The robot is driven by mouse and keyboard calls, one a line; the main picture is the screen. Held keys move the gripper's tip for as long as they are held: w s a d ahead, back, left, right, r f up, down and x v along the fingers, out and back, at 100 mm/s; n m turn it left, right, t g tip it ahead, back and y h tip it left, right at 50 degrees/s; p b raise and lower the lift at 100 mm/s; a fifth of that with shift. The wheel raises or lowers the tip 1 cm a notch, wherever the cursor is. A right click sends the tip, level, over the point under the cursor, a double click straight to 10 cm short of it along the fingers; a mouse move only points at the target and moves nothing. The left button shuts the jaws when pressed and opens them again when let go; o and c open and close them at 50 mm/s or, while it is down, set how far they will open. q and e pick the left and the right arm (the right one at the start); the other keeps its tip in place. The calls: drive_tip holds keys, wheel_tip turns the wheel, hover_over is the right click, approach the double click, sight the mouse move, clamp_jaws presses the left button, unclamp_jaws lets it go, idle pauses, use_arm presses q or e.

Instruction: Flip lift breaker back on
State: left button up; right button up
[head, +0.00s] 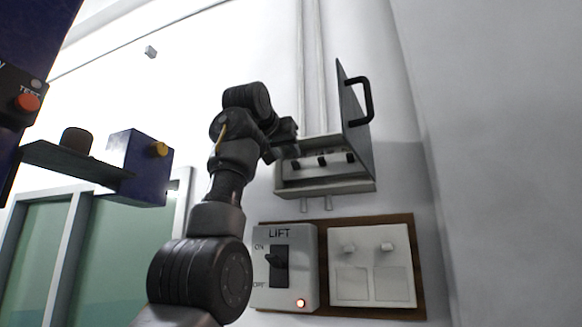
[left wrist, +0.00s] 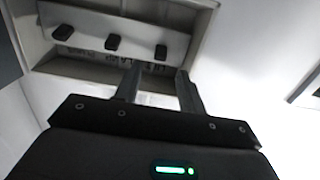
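The breaker box (head: 330,186) hangs on the wall with its door (head: 354,125) swung open to the right. Inside is a row of three black breaker switches (head: 322,162); the left wrist view shows them as dark knobs (left wrist: 112,43) on a pale panel. I cannot tell which one is off. My left gripper (head: 285,146) is at the left side of the box opening. In the left wrist view its two fingers (left wrist: 158,82) are apart with nothing between them, just below the switch row, nearest the right-hand switch. My right gripper is not in view.
The door's black handle (head: 368,100) sticks out. A dark blue unit (head: 150,180) stands left.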

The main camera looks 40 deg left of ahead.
use_arm(q)
drive_tip(key=b+v, duration=0.1)
drive_tip(key=v, duration=0.4)
drive_tip(key=shift+s+d, duration=0.1)
idle(0.4)
